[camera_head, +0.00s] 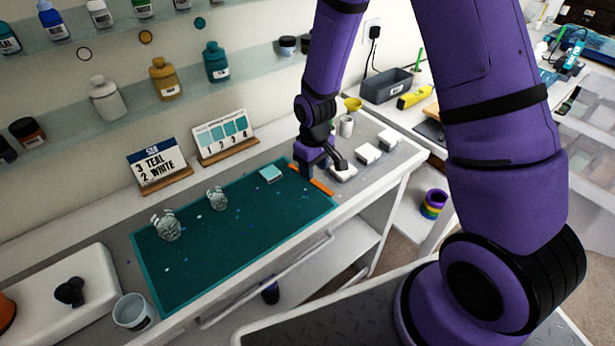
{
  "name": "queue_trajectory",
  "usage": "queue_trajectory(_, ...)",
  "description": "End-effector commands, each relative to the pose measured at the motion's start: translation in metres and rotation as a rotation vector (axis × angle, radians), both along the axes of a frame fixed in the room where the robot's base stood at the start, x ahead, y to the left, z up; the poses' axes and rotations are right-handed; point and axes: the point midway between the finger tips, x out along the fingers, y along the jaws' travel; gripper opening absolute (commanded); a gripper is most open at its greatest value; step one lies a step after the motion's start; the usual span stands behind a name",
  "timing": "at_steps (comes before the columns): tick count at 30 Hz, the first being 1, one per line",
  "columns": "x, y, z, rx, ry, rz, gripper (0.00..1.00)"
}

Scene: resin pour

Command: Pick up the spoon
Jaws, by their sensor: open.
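No clear spoon shape shows in the head view. A thin orange stick-like piece (312,180) lies across the right end of the teal mat (255,225); I cannot tell whether it is the spoon. My gripper (322,167) is open and points down close above this piece, near the mat's right edge. It hides part of what is under it, and contact cannot be told. A white block (345,174) sits just right of the jaws.
Two clear cups (167,226) (217,199) and a teal square (271,174) stand on the mat. Two sign cards (158,170) (226,137) are behind it. More white blocks (367,153), a grey bin (387,86) and a small white cup (346,126) are to the right. The mat's middle is mostly clear.

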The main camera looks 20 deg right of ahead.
Motion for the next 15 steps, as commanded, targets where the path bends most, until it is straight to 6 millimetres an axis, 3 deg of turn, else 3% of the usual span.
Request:
queue_trajectory(6,-0.003,0.000,-0.027,-0.001,0.002,0.000,0.47)
queue_trajectory(15,-0.003,0.000,-0.033,0.000,0.000,-0.001,0.47)
